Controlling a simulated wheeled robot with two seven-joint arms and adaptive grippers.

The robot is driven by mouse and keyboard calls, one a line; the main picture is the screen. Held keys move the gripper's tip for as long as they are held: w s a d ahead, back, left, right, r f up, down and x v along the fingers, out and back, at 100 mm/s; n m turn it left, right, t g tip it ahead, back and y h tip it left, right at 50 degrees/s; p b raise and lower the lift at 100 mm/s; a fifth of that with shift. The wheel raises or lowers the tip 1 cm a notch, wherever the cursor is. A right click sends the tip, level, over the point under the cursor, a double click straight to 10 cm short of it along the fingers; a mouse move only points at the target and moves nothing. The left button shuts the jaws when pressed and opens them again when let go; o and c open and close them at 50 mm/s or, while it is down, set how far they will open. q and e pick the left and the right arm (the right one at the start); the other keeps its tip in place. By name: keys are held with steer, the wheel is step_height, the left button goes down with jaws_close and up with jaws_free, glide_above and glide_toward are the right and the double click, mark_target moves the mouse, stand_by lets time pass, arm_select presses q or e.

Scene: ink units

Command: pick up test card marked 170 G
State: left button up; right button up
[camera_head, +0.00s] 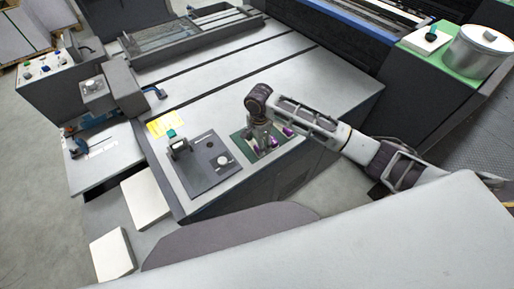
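My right arm comes in from the right, and its gripper (260,140) points down over a small green mat (275,146) on the grey machine top. The fingertips are small and partly hidden by the wrist, so I cannot tell whether they are open or shut. Purple pieces (288,131) show beside the fingers. A yellow card or label (165,123) with fine print lies left of the mat. No marking 170 G is legible, so I cannot tell which thing is the test card. My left gripper is not in view.
A dark grey panel (212,178) with a knob and a teal-topped device (178,143) stands left of the mat. White blocks (145,198) lie at lower left. A metal pot (478,52) stands on a green surface at upper right.

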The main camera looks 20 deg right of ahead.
steer(key=shift+w+d+f, duration=0.15)
steer(key=shift+d+f, duration=0.05)
steer(key=shift+f, duration=0.5)
steer(key=shift+w+d+f, duration=0.15)
steer(key=shift+f, duration=0.55)
steer(key=shift+w+d+f, duration=0.15)
steer(key=shift+d+f, duration=0.05)
steer(key=shift+f, duration=1)
steer(key=shift+c, duration=0.2)
steer(key=c, duration=1.1)
steer(key=shift+o, duration=0.2)
steer(key=shift+r, duration=0.1)
steer(key=shift+r, duration=4.95)
